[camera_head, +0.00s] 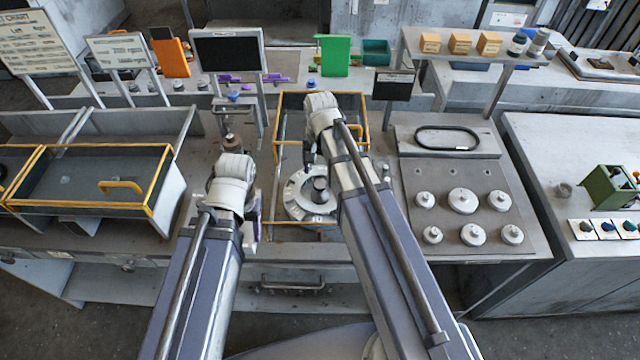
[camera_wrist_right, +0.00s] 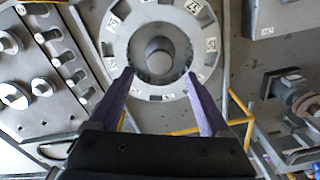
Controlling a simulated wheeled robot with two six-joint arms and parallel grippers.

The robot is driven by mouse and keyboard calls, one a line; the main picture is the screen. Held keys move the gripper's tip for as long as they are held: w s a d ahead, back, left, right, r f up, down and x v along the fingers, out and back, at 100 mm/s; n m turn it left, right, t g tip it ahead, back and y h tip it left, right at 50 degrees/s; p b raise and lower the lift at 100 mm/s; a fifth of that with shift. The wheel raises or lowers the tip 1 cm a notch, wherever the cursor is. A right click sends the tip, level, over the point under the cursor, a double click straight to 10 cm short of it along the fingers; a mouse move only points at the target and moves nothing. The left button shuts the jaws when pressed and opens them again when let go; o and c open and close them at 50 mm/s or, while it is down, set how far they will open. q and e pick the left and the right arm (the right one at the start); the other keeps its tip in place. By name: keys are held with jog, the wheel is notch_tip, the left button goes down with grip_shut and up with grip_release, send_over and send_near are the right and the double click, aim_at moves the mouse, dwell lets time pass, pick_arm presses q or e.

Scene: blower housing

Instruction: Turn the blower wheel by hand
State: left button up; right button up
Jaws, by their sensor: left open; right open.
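The blower wheel (camera_head: 297,206) is a flat grey ring with notches, small number labels and a round central hub. It lies in the yellow-edged bay at the middle of the bench, partly hidden by my right arm in the head view. In the right wrist view the wheel (camera_wrist_right: 121,45) fills the top middle. My right gripper (camera_wrist_right: 160,76) is open, its two purple fingers spread over the near part of the ring on either side of the hub. I cannot tell whether they touch it. My left gripper (camera_head: 254,218) is open, left of the wheel and mostly hidden behind its wrist.
A plate with several round grey knobs (camera_head: 463,201) and a black belt loop (camera_head: 446,138) lies right of the wheel. A yellow-edged tray (camera_head: 95,205) stands at left. A green panel (camera_head: 335,55), an orange panel (camera_head: 171,57) and a dark screen (camera_head: 227,52) stand behind.

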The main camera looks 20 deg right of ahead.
aim_at(320, 183)
notch_tip(320, 183, down, 5)
jog(key=b, duration=0.4)
grip_shut()
dwell(0.5)
dwell(0.4)
